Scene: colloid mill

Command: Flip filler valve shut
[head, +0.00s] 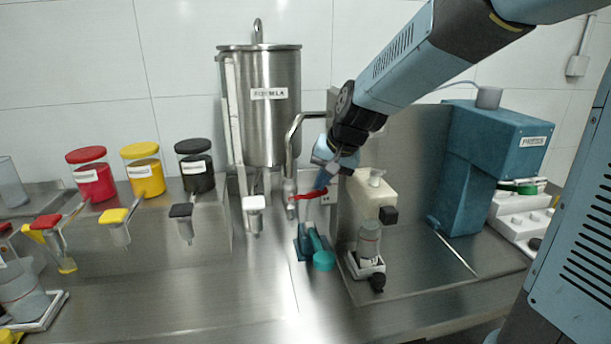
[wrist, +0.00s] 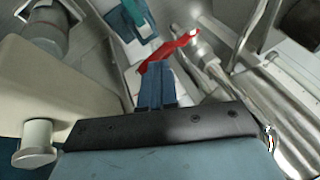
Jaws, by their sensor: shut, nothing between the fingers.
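The filler valve shows as a red lever (head: 309,195) on a steel pipe (head: 291,165) that bends down beside the steel hopper. In the head view the lever lies roughly level and points right from the pipe. In the wrist view the red lever (wrist: 170,48) is just beyond my fingertips, with the valve's steel body (wrist: 205,55) to its right. My gripper (head: 321,184) is shut and empty, its blue fingers (wrist: 158,68) together. It is close above the lever's right end; I cannot tell whether they touch.
The steel hopper (head: 262,105) stands left of the valve. A teal scoop-like thing (head: 320,255) lies below it. A beige box (head: 370,192) and a jar (head: 369,240) stand close on the right. The counter front is clear left of the teal thing.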

